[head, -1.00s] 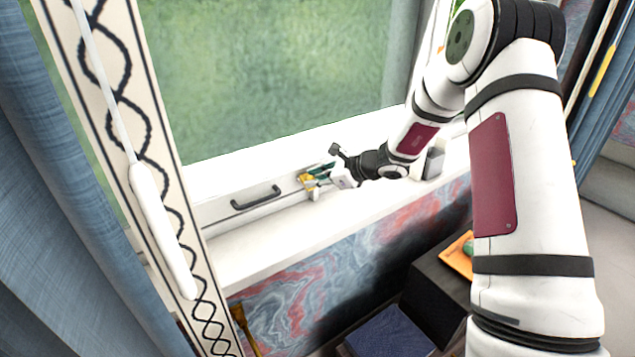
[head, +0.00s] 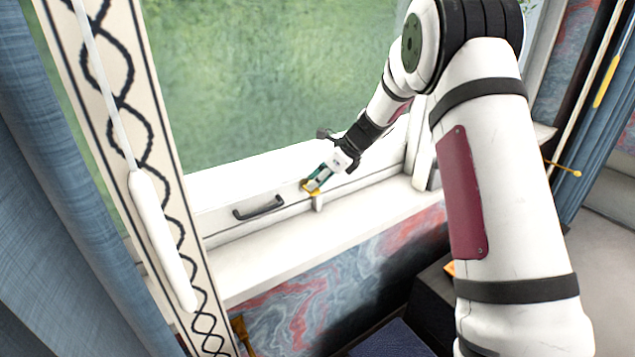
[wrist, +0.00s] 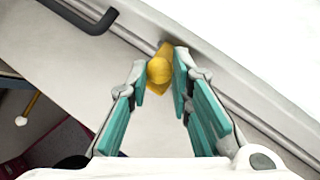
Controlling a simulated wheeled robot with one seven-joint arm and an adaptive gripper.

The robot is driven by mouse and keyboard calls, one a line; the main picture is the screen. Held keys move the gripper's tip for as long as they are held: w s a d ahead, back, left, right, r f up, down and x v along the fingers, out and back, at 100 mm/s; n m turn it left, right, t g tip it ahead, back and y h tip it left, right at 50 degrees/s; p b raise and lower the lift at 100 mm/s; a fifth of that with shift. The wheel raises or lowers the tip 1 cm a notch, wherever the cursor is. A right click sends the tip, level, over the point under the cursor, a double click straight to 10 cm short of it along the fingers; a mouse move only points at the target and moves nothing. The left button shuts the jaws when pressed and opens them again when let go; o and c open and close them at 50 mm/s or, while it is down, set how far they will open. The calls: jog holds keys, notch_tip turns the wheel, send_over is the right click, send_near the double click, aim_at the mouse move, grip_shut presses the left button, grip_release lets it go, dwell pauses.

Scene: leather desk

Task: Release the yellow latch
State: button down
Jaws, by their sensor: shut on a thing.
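The yellow latch (head: 306,187) is on the lower frame of the window, right of the dark handle. It also shows in the wrist view (wrist: 160,72), a rounded knob on a yellow base. My gripper (head: 312,184) reaches down to it from the upper right. In the wrist view its teal-padded fingers (wrist: 161,76) stand on either side of the yellow knob and are shut on it. The fingers hide part of the latch in the head view.
A dark bar handle (head: 260,208) is on the window frame left of the latch, and it shows at the upper left of the wrist view. The white sill (head: 270,253) below looks clear. A patterned post and blue curtain stand at the left.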

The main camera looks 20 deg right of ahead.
jog(key=shift+w+a, duration=0.1)
jog(key=c, duration=1.5)
grip_release()
jog(key=shift+o, duration=0.2)
jog(key=v, duration=1.2)
